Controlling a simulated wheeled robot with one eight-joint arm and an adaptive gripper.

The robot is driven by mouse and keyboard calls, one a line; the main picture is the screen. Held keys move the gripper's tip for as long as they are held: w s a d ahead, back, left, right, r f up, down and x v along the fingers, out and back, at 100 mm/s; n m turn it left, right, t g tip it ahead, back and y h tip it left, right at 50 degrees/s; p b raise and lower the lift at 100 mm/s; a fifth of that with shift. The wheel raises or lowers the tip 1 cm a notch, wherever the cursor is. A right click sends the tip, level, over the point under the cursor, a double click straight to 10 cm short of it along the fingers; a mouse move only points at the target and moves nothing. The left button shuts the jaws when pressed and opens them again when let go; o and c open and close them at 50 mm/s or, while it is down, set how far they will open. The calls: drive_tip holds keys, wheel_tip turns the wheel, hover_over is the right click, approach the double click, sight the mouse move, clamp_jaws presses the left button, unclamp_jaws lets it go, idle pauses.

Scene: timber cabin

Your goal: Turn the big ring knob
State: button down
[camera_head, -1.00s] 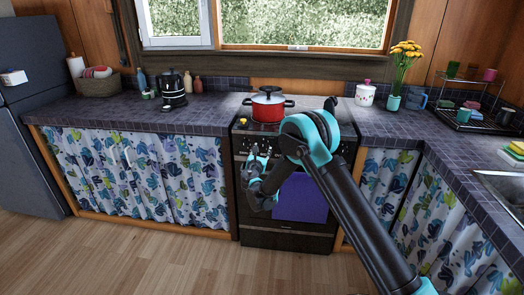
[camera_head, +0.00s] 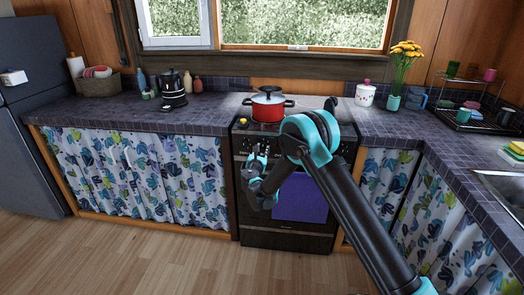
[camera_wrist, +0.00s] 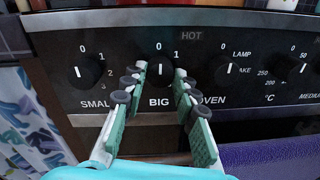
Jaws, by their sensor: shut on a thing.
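The big ring knob (camera_wrist: 160,72) is a black round knob with a white pointer line, above the label "BIG" on the stove's dark control panel. Its pointer stands about upright, near the 0 mark, in the wrist view. My gripper (camera_wrist: 159,74) has one finger on each side of the knob and is shut on it. In the head view my gripper (camera_head: 257,150) is at the front of the stove (camera_head: 262,236), where the knob is too small and covered to make out.
The "SMALL" knob (camera_wrist: 92,72) is close on the left and the "OVEN" knob (camera_wrist: 230,70) close on the right. A red pot (camera_head: 267,107) stands on the stove top. A purple towel (camera_head: 300,198) hangs on the oven front, below the panel.

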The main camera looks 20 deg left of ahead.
drive_tip(key=m, duration=1.4)
drive_tip(key=shift+d+m+g+y, duration=0.1)
drive_tip(key=shift+m+g+y, duration=0.2)
drive_tip(key=shift+m, duration=2.1)
drive_tip(key=c, duration=1.2)
unclamp_jaws()
drive_tip(key=shift+o, duration=0.2)
